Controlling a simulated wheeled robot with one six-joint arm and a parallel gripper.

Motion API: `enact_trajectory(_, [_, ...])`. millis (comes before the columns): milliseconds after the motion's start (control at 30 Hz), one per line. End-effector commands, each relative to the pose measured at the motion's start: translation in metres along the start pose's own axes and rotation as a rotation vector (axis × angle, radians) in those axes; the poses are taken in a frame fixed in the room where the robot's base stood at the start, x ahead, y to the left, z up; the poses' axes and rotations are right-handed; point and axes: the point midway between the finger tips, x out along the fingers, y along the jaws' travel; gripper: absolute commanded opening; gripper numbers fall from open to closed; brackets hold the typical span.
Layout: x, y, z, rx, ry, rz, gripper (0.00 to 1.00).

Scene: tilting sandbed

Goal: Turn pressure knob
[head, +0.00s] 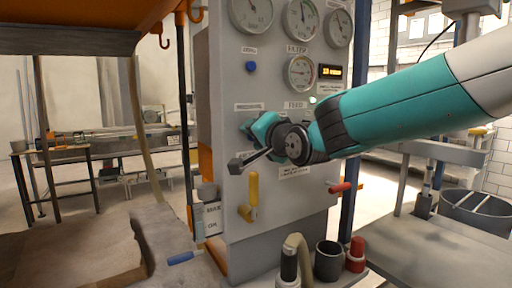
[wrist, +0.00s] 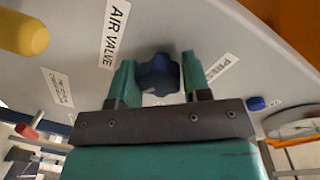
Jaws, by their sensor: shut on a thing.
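The pressure knob (wrist: 158,75) is a dark blue, lobed knob on the grey panel (head: 222,60). In the wrist view it sits between the two teal fingers of my gripper (wrist: 158,77), beside a partly covered label starting "PRES". My gripper is shut on it. In the head view my gripper (head: 258,130) reaches the panel's front from the right, below the gauges, and its fingers and wrist hide the knob.
Several gauges (head: 300,72) and a small blue button (head: 251,67) are above my gripper. A yellow lever (head: 253,188) is below, and a red handle (head: 340,187) is at lower right.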

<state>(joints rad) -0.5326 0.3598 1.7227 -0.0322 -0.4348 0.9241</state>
Motion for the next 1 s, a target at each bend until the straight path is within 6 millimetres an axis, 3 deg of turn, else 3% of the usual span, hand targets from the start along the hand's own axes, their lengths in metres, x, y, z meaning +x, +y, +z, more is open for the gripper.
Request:
enact_trajectory(500, [0.0002, 0.0013, 0.0010, 0.401, -0.033, -0.007, 0.20])
enact_trajectory(1000, [0.0002, 0.0006, 0.0004, 0.520, -0.043, -0.007, 0.20])
